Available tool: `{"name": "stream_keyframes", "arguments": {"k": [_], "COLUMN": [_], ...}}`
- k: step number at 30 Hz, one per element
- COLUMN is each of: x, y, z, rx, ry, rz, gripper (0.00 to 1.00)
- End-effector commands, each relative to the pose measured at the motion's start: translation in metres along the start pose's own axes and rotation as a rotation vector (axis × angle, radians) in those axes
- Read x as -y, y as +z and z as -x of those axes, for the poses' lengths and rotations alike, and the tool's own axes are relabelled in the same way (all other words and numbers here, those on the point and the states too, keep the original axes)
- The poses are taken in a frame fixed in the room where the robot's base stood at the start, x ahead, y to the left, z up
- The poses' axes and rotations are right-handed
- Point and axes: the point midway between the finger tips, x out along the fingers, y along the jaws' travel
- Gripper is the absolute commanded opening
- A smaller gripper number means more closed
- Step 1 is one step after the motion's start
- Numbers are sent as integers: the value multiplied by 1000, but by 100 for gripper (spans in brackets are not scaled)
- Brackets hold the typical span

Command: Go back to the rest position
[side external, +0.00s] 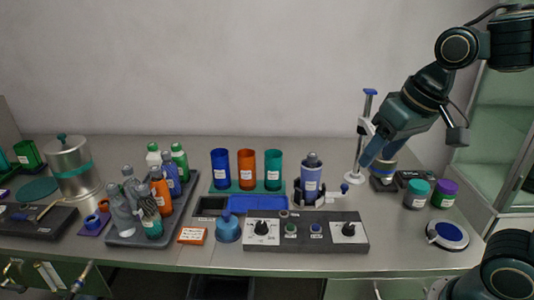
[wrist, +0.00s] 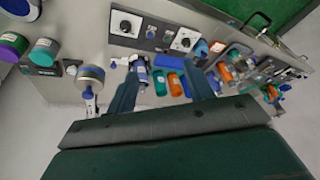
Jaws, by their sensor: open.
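My gripper (side external: 372,158) is raised at the right side of the bench, by the white stand with a blue top (side external: 369,92). In the wrist view my gripper (wrist: 162,82) shows two dark teal fingers spread apart with nothing held between them. A blue bottle with a grey cap and white label (side external: 311,178) stands upright in a dark holder on the bench, left of my gripper. The bottle also shows in the wrist view (wrist: 141,72), between the fingers in the picture and apart from them.
A control box with knobs (side external: 305,243) lies at the front. Blue (side external: 221,167), orange (side external: 246,167) and teal (side external: 273,168) sleeves stand behind a blue tray (side external: 258,203). Several bottles fill a grey tray (side external: 152,238). Teal (side external: 417,193) and purple-lidded (side external: 444,193) jars stand at right.

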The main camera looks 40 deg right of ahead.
Motion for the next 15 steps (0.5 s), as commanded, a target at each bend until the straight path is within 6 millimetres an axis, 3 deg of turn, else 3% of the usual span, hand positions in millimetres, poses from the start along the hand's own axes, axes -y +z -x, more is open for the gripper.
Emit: {"name": "stream_keyframes", "arguments": {"k": [9,15], "x": [-18,-23], "y": [51,67], "z": [10,10], "rx": [-85,-111], "ry": [-2,1], "rz": [149,199], "gripper": [52,52]}}
